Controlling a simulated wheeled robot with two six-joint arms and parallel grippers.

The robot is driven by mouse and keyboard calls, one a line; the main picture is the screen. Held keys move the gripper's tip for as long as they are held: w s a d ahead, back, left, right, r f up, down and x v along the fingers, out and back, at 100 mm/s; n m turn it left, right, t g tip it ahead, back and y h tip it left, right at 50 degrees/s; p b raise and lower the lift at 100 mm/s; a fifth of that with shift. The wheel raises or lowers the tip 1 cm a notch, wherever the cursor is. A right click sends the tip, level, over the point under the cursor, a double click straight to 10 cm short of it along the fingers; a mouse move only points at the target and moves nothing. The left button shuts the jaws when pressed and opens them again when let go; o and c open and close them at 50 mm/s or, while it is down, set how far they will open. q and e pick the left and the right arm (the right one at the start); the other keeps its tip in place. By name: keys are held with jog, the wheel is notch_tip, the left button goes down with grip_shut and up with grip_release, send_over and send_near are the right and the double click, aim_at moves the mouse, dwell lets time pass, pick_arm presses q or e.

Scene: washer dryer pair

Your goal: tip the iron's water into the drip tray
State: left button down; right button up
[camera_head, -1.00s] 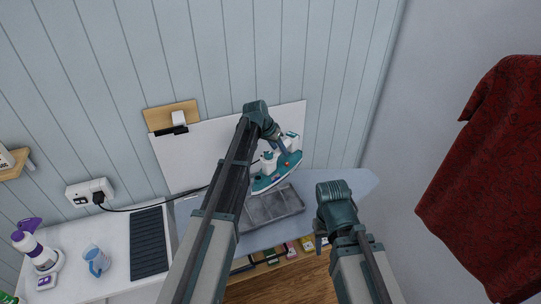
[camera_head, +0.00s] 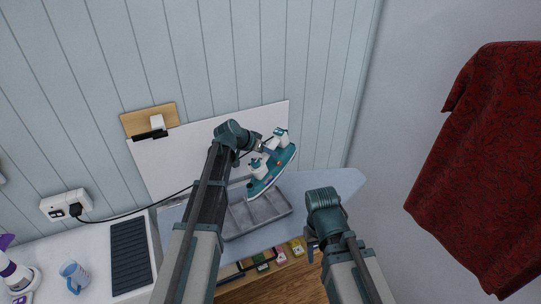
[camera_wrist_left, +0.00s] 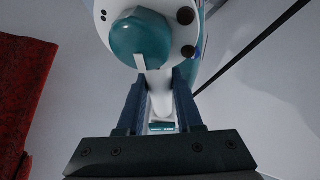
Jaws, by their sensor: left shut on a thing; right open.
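The teal and white iron (camera_head: 277,168) is held tilted in the air above the grey drip tray (camera_head: 240,221). My left gripper (camera_head: 262,148) is shut on the iron's handle; the left wrist view shows the iron (camera_wrist_left: 142,38) with its white handle between my two fingers (camera_wrist_left: 160,95). I cannot see any water coming out. My right gripper (camera_head: 313,246) is open and empty, low in front of the board, to the right of the tray.
The ironing board's (camera_head: 335,190) right end is clear. A black cord runs left to a wall socket (camera_head: 67,205). A dark ribbed mat (camera_head: 130,255) and a blue jug (camera_head: 75,274) are at the left. A red cloth (camera_head: 480,165) hangs at the right.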

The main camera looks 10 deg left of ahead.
aim_at(253, 166)
pick_arm(q)
jog(key=shift+s+a+f+t+h+b, duration=0.15)
jog(key=shift+s+a+t+h+b, duration=0.1)
jog(key=shift+s+t+b, duration=0.25)
jog(key=shift+s+a+f+t+h+b, duration=0.15)
jog(key=shift+t+h+b, duration=0.2)
jog(key=shift+b, duration=0.35)
jog(key=s+t+h+b, duration=0.1)
jog(key=b, duration=0.2)
jog(key=s+a+t+b, duration=0.1)
jog(key=s+t+b, duration=0.1)
jog(key=b, duration=0.1)
jog(key=s+a+m+t+h+b, duration=0.1)
jog(key=s+b, duration=0.1)
jog(key=b, duration=0.1)
jog(key=shift+a+f+t+h+b, duration=0.1)
jog(key=shift+a+t+h+b, duration=0.05)
jog(key=shift+t+h+b, duration=0.15)
jog(key=s+b, duration=0.1)
jog(key=s+a+t+h+b, duration=0.1)
jog(key=b, duration=0.1)
jog(key=s+t+b, duration=0.1)
jog(key=shift+a+r+b, duration=0.25)
jog(key=shift+b, duration=0.15)
jog(key=shift+s+a+r+m+t+h+b, duration=0.2)
jog(key=shift+s+t+h+b, duration=0.2)
jog(key=shift+b, duration=0.1)
jog(key=shift+s+a+r+m+t+h+b, duration=0.15)
jog(key=shift+s+m+t+h+b, duration=0.1)
jog(key=shift+h+b, duration=0.2)
